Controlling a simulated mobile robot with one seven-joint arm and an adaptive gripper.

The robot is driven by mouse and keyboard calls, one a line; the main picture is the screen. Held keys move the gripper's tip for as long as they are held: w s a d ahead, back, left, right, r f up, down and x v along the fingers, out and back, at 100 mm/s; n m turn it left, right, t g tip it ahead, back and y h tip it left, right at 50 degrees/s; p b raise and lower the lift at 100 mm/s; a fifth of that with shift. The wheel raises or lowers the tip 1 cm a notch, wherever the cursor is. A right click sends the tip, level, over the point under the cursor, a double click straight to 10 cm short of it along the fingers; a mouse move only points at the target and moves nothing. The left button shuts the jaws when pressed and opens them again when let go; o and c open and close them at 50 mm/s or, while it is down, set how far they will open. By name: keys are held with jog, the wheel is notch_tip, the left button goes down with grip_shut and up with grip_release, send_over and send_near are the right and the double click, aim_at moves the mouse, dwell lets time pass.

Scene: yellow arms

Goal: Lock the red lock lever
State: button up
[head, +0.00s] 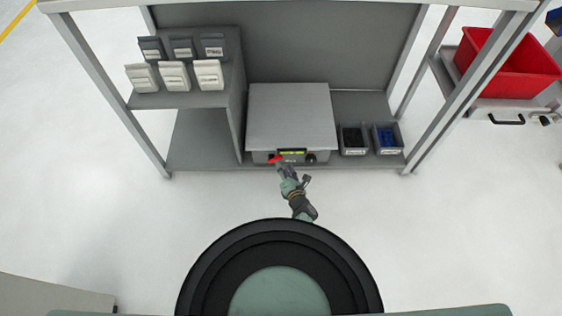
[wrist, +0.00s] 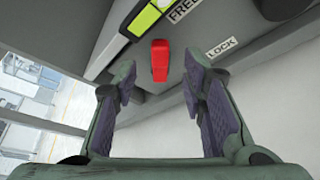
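The red lock lever (head: 275,159) is on the front face of a grey box-like device (head: 290,115) on the workbench. In the wrist view the red lever (wrist: 160,60) shows beyond and between my fingertips, with labels reading FREE (wrist: 186,10) and LOCK (wrist: 221,47) beside it. The lever lies nearer the middle, between the two labels' sides. My gripper (wrist: 160,80) is open, with its fingers on either side of the lever's line; I cannot tell whether they touch it. In the head view my gripper (head: 284,172) is just in front of the device.
Two small bins with dark parts (head: 353,139) and blue parts (head: 387,138) stand right of the device. A grey shelf (head: 180,98) with several small containers is at left. A red crate (head: 508,65) sits on a cart at right. The floor in front is clear.

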aim_at(280, 159)
jog(key=b+x, duration=0.1)
jog(key=x, duration=0.1)
jog(key=b+x, duration=0.1)
jog(key=x, duration=0.1)
jog(key=shift+w+a+f+b, duration=0.1)
jog(key=shift+w+f+b, duration=0.2)
jog(key=shift+f, duration=0.05)
jog(key=shift+w+a+b, duration=0.2)
jog(key=shift+w+b, duration=0.1)
jog(key=shift+w, duration=0.4)
jog(key=shift+c, duration=0.2)
grip_shut()
